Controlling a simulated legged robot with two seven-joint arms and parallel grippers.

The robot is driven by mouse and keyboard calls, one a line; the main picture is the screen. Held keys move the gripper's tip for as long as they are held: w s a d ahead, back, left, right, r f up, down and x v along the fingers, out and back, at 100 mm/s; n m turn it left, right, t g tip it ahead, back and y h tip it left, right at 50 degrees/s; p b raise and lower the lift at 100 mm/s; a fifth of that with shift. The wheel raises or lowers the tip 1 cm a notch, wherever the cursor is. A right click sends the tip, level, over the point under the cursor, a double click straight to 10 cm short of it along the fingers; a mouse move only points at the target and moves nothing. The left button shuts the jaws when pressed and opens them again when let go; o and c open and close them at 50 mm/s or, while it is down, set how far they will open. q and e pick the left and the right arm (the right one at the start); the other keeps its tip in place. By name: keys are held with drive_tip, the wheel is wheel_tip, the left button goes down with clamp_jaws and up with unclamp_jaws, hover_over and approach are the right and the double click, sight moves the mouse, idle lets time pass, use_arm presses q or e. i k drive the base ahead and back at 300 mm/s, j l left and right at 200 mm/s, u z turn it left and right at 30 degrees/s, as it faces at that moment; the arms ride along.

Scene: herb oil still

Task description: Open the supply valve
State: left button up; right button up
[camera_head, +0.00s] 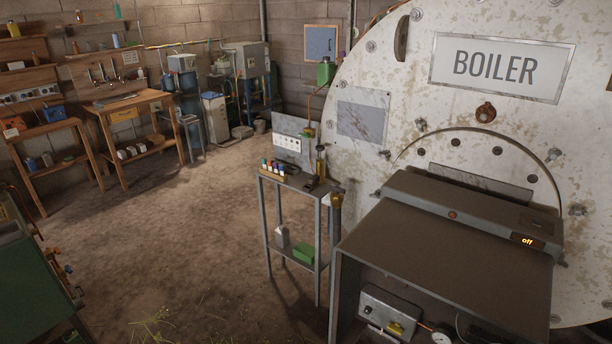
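No part is labelled as the supply valve, and I cannot tell which fitting it is. A large round boiler front (390,90) with a "BOILER" plate fills the right side. Below it, a brown metal housing (440,245) has a small display reading "off". Under the housing, at the bottom, are a grey box (388,312) with a yellow part and a round gauge (441,338), partly cut off. A green fitting (326,73) on a copper-coloured pipe is left of the boiler. Neither of my grippers is in view.
A small metal stand (318,200) with small bottles stands left of the housing. A green machine (35,285) is at the left edge. Wooden benches (125,104) and blue-framed equipment line the back wall. The dirt floor (190,230) between them is clear.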

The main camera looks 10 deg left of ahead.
sight(338, 190)
drive_tip(key=i+j+u, duration=0.3)
drive_tip(key=i+u, duration=0.15)
drive_tip(key=i+j+u, duration=0.1)
drive_tip(key=i+u, duration=0.8)
drive_tip(key=i+z, duration=0.25)
drive_tip(key=i, duration=0.2)
drive_tip(key=i+j+z, duration=0.25)
drive_tip(key=i, duration=0.15)
